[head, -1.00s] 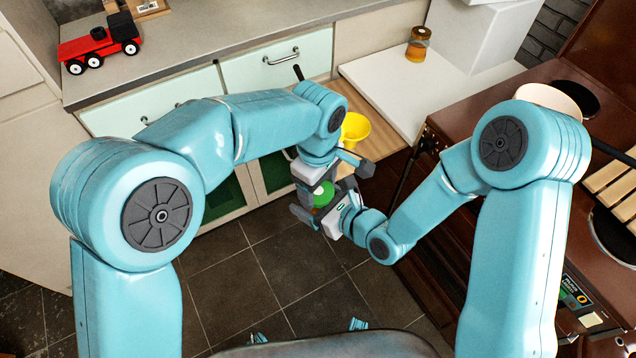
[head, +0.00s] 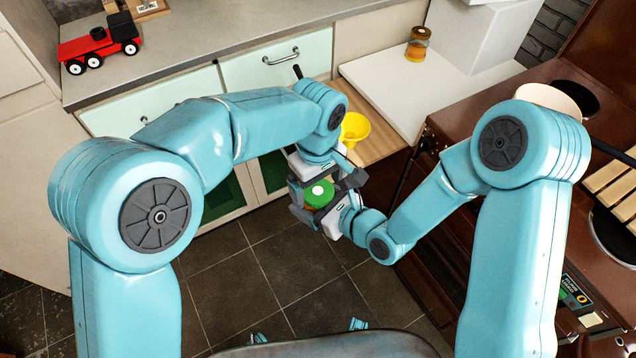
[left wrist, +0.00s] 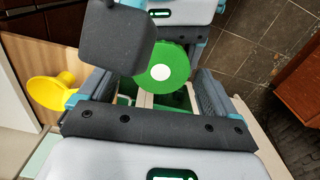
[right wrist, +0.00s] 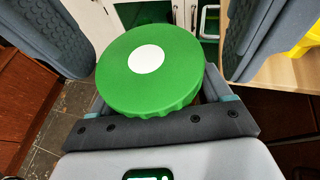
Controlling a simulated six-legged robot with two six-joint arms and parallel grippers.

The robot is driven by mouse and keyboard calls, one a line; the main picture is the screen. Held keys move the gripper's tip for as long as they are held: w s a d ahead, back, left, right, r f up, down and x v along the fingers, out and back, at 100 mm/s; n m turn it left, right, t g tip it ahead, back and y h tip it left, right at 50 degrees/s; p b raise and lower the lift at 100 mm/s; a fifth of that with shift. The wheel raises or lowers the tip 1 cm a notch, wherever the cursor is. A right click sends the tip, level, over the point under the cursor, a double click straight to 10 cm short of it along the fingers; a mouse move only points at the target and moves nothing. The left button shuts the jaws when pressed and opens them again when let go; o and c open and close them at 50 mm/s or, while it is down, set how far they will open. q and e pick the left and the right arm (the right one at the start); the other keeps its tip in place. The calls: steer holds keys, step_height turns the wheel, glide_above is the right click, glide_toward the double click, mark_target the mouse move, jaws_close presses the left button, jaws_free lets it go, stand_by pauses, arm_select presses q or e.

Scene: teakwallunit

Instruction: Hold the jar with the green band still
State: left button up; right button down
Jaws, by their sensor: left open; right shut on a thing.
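The jar shows mainly as a round green lid (head: 318,193) with a white spot, between my two grippers in the middle of the head view. The lid also shows in the left wrist view (left wrist: 167,68) and, large and close, in the right wrist view (right wrist: 150,75). The jar's body and any band are mostly hidden. My right gripper (head: 328,202) is shut on the jar and holds it above the floor. My left gripper (head: 318,182) is open, its fingers spread near the lid. I cannot tell whether they touch the jar.
A yellow funnel-like thing (head: 354,129) stands on a wooden surface (head: 376,140) just behind the grippers. A jar with amber contents (head: 417,45) stands on the white counter (head: 400,85). A red toy truck (head: 98,45) is at the back left. A brown stove is at right.

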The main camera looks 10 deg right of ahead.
arm_select(q)
step_height(320, 180, up, 4)
steer(key=shift+r, duration=0.1)
step_height(320, 180, up, 4)
steer(key=n, duration=0.3)
steer(key=shift+f, duration=0.25)
steer(key=shift+c, duration=0.2)
steer(key=shift+f, duration=0.1)
steer(key=shift+f, duration=4)
steer(key=c, duration=1.1)
